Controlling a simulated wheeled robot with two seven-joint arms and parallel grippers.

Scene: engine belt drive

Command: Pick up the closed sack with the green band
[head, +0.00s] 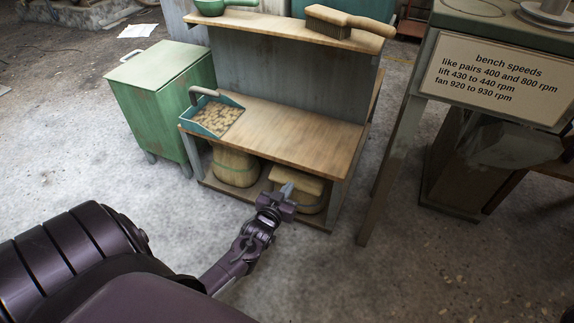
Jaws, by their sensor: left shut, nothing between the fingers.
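The sack with the green band (235,168) stands on the low bottom shelf of the bench, at its left. It is tan, and its top is partly hidden under the bench top. A second tan sack (309,186) with a bluish-grey band stands to its right on the same shelf. My left gripper (287,188) is shut and empty. In the picture it overlaps the front of the second sack, to the right of the green-banded one. I cannot tell whether it touches the second sack. My right gripper is not in view.
The wooden bench top (290,133) overhangs the sacks and carries a blue scoop (217,117) of tan pieces. A brush (345,22) lies on the upper shelf. A green bin (160,95) stands left. A signed stand (495,67) is right. Floor in front is clear.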

